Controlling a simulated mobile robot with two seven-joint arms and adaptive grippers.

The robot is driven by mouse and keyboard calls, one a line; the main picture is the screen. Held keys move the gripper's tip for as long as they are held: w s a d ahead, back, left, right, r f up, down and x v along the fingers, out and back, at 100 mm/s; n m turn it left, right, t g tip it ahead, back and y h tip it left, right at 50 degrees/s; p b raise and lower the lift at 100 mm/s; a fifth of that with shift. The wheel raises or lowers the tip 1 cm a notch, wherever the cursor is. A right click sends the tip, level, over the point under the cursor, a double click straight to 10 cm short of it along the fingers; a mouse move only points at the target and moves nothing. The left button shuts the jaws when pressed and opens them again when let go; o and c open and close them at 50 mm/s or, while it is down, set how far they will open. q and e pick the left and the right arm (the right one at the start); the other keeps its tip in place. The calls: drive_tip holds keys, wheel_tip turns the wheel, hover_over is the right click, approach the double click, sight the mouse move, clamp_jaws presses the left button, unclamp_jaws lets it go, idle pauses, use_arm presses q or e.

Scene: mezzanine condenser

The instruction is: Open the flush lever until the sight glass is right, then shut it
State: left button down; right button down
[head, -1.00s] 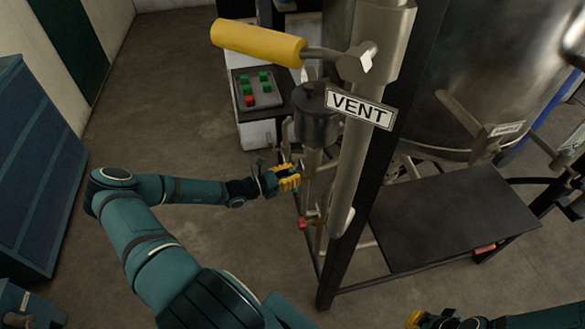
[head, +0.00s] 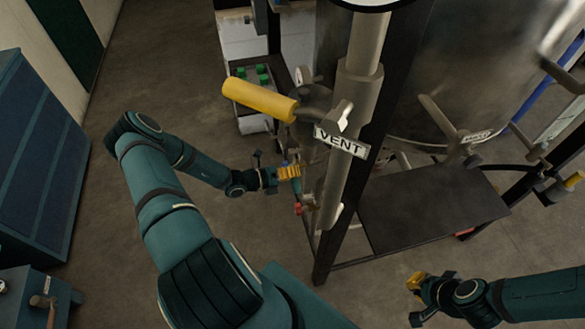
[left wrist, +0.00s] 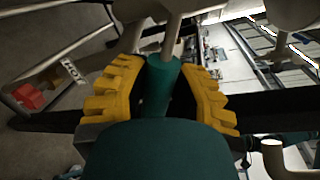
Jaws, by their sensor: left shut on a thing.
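My left gripper (head: 291,173) is beside the lower pipework, left of the slanted post in the head view. In the left wrist view its yellow fingers (left wrist: 160,95) close around a teal lever grip (left wrist: 162,82) on a metal rod. The grip also shows as a small teal piece just below the fingers in the head view (head: 297,187). I cannot read a label on it. My right gripper (head: 417,283) hangs at the lower right, away from the frame, and its jaw opening is unclear. I cannot make out the sight glass or its level.
A yellow-handled lever (head: 260,99) with a VENT sign (head: 340,141) stands above my left gripper. A small red part (head: 298,209) is below it. A dark shelf (head: 430,210) lies right of the post, under a large steel vessel (head: 450,85). Blue cabinet (head: 35,160) stands left.

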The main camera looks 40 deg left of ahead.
use_arm(q)
drive_tip(key=shift+s+d+r+n+g+p, duration=0.15)
drive_tip(key=shift+r+n+p, duration=0.1)
drive_tip(key=shift+r+n, duration=0.25)
drive_tip(key=shift+w+d+r+n+g+p, duration=0.1)
drive_tip(key=shift+r+n+g+p, duration=0.1)
drive_tip(key=shift+r+n, duration=0.3)
drive_tip(key=shift+s+r+n+h+p, duration=0.15)
drive_tip(key=shift+r+n+h+p, duration=0.4)
drive_tip(key=shift+n, duration=0.75)
drive_tip(key=shift+r, duration=0.2)
drive_tip(key=c, duration=0.7)
unclamp_jaws()
drive_tip(key=shift+c, duration=0.2)
drive_tip(key=shift+s, duration=0.1)
drive_tip(key=v, duration=1.1)
drive_tip(key=shift+s+a+r, duration=0.15)
drive_tip(key=shift+s+a, duration=0.1)
drive_tip(key=shift+a, duration=0.1)
